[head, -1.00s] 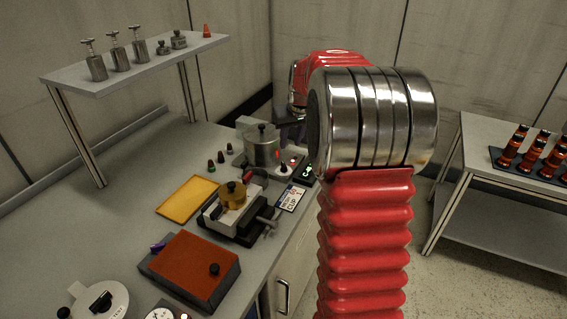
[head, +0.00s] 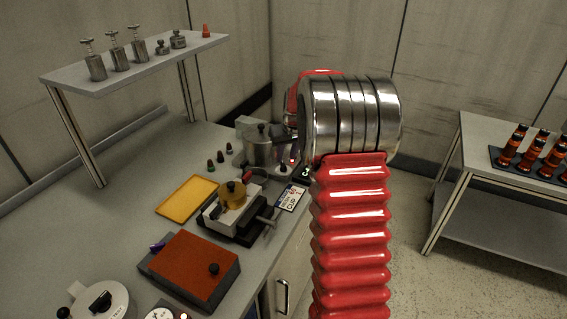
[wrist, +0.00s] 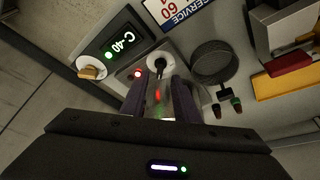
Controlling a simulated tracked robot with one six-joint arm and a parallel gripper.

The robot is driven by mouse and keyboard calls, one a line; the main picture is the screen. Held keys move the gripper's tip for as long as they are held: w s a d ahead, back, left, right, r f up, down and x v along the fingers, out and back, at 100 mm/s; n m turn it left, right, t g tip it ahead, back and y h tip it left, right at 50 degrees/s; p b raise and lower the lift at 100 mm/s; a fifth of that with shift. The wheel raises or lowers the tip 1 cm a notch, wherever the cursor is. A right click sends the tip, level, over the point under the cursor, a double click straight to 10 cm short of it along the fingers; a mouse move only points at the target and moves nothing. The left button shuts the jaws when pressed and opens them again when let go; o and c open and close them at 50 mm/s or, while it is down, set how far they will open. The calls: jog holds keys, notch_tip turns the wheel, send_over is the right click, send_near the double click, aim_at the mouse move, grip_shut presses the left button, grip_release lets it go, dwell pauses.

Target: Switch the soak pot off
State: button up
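The soak pot (head: 262,148), a lidded steel pot, stands at the far end of the bench in the head view. A black lever switch (wrist: 159,66) on a round pale base shows just beyond and between my fingertips. A lit red lamp (wrist: 138,73) sits left of it. My gripper (wrist: 160,84) is open, its two dark fingers either side of the lever's line. Whether they touch the lever cannot be told.
A C-40 display (wrist: 119,45) with a green lamp and a tan-handled knob (wrist: 90,72) lie left of the switch. A SERVICE plate (wrist: 180,12), a vise (head: 236,210) and a yellow tray (head: 187,196) are nearby. Small cones (head: 220,157) stand beside the pot.

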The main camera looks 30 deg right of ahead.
aim_at(284, 164)
jog(key=shift+x, duration=2.65)
grip_shut()
jog(key=shift+a, duration=0.2)
jog(key=shift+d, duration=0.15)
